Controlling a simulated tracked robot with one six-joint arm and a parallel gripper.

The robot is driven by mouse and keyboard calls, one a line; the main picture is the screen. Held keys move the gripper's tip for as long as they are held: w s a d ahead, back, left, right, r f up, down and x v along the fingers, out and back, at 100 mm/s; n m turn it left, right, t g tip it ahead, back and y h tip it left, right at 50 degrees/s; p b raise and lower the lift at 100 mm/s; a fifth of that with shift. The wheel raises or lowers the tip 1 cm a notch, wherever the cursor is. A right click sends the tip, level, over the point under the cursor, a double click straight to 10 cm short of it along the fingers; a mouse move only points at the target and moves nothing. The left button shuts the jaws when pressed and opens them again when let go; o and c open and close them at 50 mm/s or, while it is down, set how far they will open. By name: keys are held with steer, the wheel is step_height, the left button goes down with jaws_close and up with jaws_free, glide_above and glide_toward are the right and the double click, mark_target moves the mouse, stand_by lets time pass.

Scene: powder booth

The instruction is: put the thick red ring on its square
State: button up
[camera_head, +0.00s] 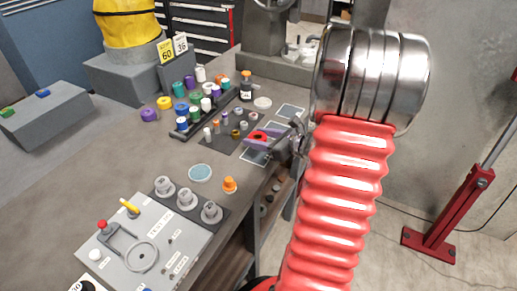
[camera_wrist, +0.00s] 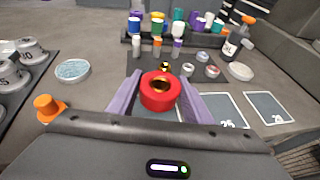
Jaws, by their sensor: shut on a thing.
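The thick red ring (camera_wrist: 160,94) has a brass-coloured inside. My gripper (camera_wrist: 160,80) is shut on it, with one purple finger on each side. In the head view the red ring (camera_head: 257,136) shows between the purple fingers of my gripper (camera_head: 260,139), near the table's right edge. Light-edged grey squares lie on the table: a middle square (camera_wrist: 223,110) and a right square (camera_wrist: 269,108) in the wrist view. A further square (camera_head: 254,157) lies below the gripper in the head view, partly covered. I cannot tell whether the ring touches the surface. The number on the nearest square is hidden.
A dark mat with small bushings (camera_wrist: 187,69) lies just beyond the ring, with a rack of coloured plugs behind. A white disc (camera_wrist: 240,71), an orange-capped bottle (camera_wrist: 239,37), a blue dish (camera_wrist: 72,71) and an orange cone (camera_wrist: 48,107) stand around. The control panel (camera_head: 150,240) is front left.

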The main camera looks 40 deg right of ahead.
mark_target(258, 154)
steer(key=shift+f, duration=0.25)
steer(key=shift+f, duration=2.1)
steer(key=o, duration=1.2)
steer(key=shift+f, duration=0.1)
steer(key=shift+o, duration=0.2)
